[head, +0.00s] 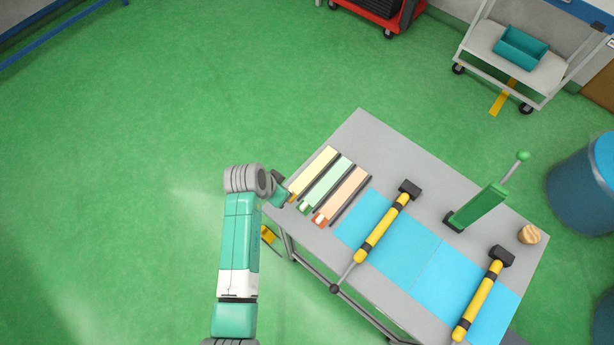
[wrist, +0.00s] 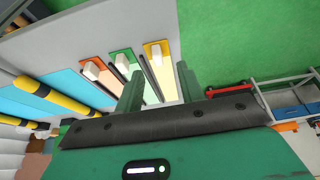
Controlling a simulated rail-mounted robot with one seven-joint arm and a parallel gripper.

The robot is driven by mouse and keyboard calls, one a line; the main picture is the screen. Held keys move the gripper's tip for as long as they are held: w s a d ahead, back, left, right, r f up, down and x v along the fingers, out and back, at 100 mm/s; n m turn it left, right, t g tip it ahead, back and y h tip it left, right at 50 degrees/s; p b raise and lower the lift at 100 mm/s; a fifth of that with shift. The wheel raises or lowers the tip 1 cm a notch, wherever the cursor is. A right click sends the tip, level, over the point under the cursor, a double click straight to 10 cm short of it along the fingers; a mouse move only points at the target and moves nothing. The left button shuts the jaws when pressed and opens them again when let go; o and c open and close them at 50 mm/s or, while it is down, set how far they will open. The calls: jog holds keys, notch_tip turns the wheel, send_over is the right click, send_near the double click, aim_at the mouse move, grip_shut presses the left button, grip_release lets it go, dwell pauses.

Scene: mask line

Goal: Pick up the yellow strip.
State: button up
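The yellow strip (head: 315,172) lies on the grey table (head: 368,128), the leftmost of three side-by-side strips. My gripper (head: 282,190) is at the table's left edge, by the near end of this strip, partly hidden behind my arm. In the wrist view, my gripper (wrist: 159,76) has its two green fingers spread apart. The yellow strip (wrist: 163,72) shows between and beyond them, with a pale block on its orange-yellow end. Nothing is held. I cannot tell the fingers' height above the strip.
A green strip (head: 333,174) and an orange strip (head: 347,188) lie right of the yellow one, with dark bars between. Blue mats (head: 405,250), two yellow-handled tools (head: 380,233) and a green lever stand (head: 478,208) occupy the table's right. The table's back corner is clear.

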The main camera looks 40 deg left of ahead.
jog(key=x, duration=0.5)
jog(key=shift+d+f+b, duration=0.1)
jog(key=shift+d+b, duration=0.05)
jog(key=shift+b, duration=0.2)
grip_shut()
jog(key=shift+r, duration=0.5)
jog(key=v, duration=0.3)
jog(key=shift+w+d+p, duration=0.2)
jog(key=shift+d+p, duration=0.1)
jog(key=shift+p, duration=0.05)
jog(key=s+d, duration=0.3)
jog(key=s, duration=0.3)
jog(key=s+d+r, duration=0.1)
jog(key=s+d, duration=0.2)
jog(key=s, duration=0.4)
jog(key=shift+s+d+r+p, duration=0.2)
jog(key=shift+s+d+p, duration=0.1)
jog(key=shift+p, duration=0.1)
